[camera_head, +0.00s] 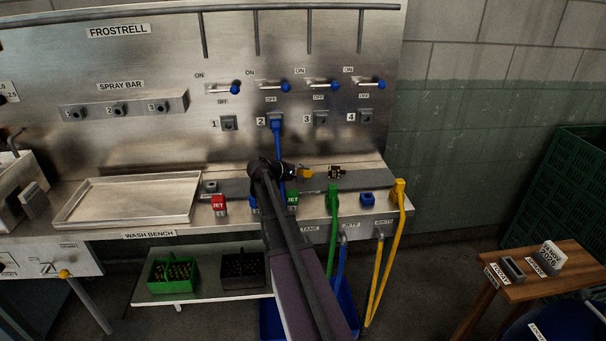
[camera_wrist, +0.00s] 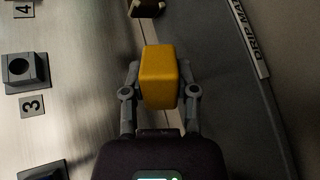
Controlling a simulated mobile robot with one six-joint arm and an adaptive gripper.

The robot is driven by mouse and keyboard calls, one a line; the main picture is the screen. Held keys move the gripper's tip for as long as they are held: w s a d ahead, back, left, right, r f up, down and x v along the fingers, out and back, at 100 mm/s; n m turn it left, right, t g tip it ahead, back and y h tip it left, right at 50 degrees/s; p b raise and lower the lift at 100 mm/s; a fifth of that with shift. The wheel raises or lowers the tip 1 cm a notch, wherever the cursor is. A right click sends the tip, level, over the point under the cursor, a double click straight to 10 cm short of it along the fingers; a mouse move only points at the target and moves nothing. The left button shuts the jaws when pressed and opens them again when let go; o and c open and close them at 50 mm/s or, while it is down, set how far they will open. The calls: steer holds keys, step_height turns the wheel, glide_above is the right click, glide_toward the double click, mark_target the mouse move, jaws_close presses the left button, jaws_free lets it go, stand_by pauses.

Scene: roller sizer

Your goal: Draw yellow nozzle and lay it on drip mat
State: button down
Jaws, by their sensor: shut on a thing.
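My gripper (camera_wrist: 160,88) is shut on the yellow nozzle (camera_wrist: 159,75), a blocky yellow piece with a finger on each side. In the head view my gripper (camera_head: 299,171) holds the yellow nozzle (camera_head: 306,172) over the back of the bench, near the wall panel. The drip mat (camera_wrist: 228,50) is the dark strip with a DRIP MAT label, right of the nozzle in the wrist view. It also shows in the head view (camera_head: 372,181) along the bench. The nozzle appears above the surface; its exact height is unclear.
Wall sockets (camera_head: 321,118) stand behind, with a blue hose connector (camera_head: 276,124) in number 2. Green (camera_head: 333,197) and yellow (camera_head: 398,192) hose ends stand at the bench front.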

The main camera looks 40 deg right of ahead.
steer(key=shift+c, duration=1.5)
jaws_free()
steer(key=shift+r, duration=0.15)
